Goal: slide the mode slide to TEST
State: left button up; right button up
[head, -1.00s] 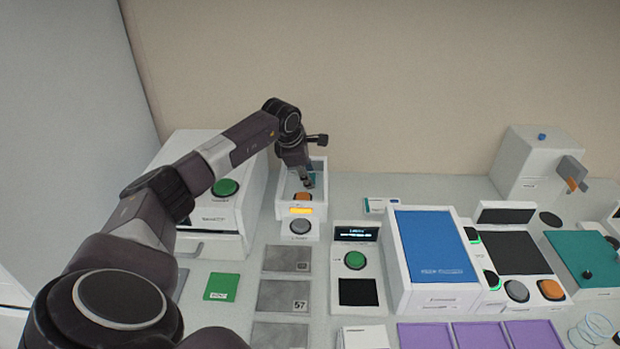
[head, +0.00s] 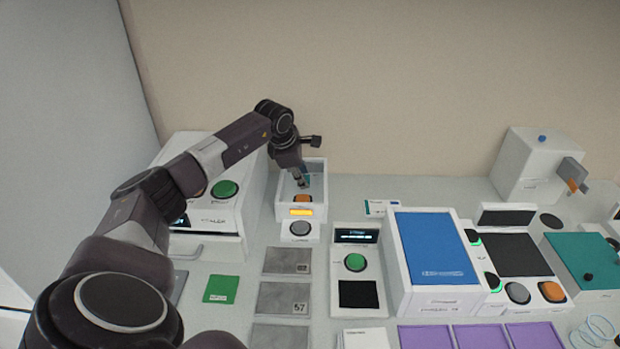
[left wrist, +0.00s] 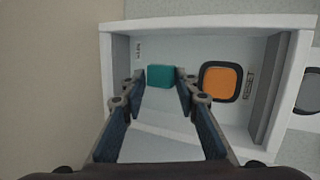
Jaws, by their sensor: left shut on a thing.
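A small teal block (left wrist: 160,76), which looks like the mode slide's handle, is inside a white open-topped box (head: 316,210). In the left wrist view it shows between the tips of my left gripper (left wrist: 158,82). The gripper is shut on it, with a finger on each side. In the head view my left gripper (head: 301,182) reaches down into the box, and its fingers partly hide the block. My right gripper is not in view.
An orange button (left wrist: 220,82) sits in the same box beside the block. The box walls stand close around my fingers. A grey round button (head: 300,228) is in front. A white cabinet with a green button (head: 225,189) stands left, and a blue-topped unit (head: 436,245) right.

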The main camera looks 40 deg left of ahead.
pick_arm(q)
jog(key=shift+s+a+f+b, duration=0.2)
jog(key=shift+s+a+b, duration=0.15)
jog(key=shift+s+a, duration=0.95)
jog(key=o, duration=0.6)
jog(key=shift+r, duration=0.1)
jog(key=shift+r, duration=0.1)
jog(key=shift+w+r+p, duration=0.1)
jog(key=shift+r+p, duration=2.4)
jog(key=shift+r, duration=1)
